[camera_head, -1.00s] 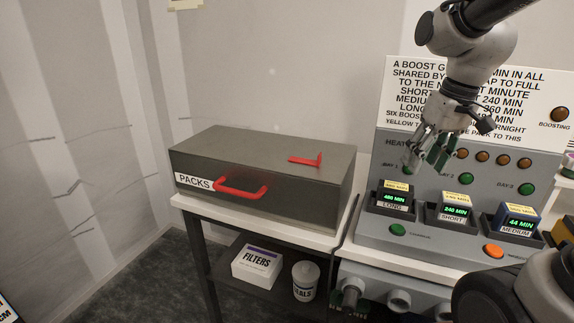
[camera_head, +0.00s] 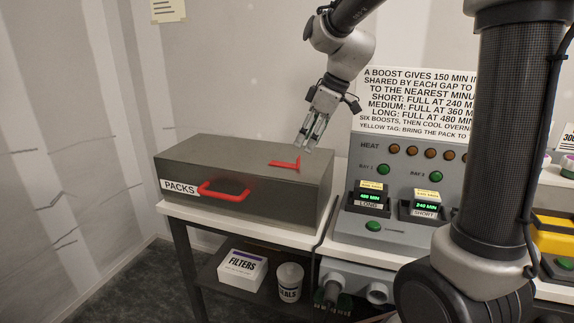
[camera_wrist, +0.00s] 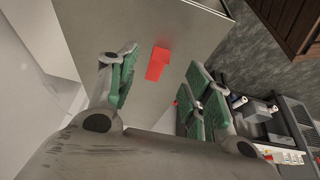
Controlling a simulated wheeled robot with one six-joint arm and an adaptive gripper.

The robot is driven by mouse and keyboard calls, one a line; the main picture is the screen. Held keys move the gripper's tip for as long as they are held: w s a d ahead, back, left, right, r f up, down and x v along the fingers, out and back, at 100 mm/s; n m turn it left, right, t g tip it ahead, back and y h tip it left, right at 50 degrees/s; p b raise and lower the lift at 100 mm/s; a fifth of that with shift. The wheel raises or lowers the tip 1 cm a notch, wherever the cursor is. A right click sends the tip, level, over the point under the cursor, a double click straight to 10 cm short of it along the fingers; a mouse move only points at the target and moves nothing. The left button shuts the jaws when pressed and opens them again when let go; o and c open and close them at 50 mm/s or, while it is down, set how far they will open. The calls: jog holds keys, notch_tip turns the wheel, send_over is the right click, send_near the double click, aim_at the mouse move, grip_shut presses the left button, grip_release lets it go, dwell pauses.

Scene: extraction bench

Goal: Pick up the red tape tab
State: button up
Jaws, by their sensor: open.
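The red tape tab (camera_head: 285,164) lies on the top of the dark grey PACKS box, near its right side, with a short end standing up. It also shows in the wrist view (camera_wrist: 156,64), between my fingers but beyond them. My gripper (camera_head: 309,147) is open and empty, above and slightly right of the tab, apart from it. In the wrist view the green-padded fingers (camera_wrist: 160,92) stand wide apart on either side of the tab.
The PACKS box (camera_head: 240,153) has a red front handle (camera_head: 222,190) and sits on a white-topped stand. A heating panel (camera_head: 392,172) with packs and buttons stands to the right. FILTERS box (camera_head: 243,268) and a white tub (camera_head: 289,281) sit on the shelf below.

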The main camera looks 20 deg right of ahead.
aim_at(299, 157)
jog(key=x, duration=0.5)
jog(key=shift+a+f, duration=0.15)
jog(key=shift+f, duration=0.2)
jog(key=shift+c, duration=0.4)
jog(key=c, duration=0.7)
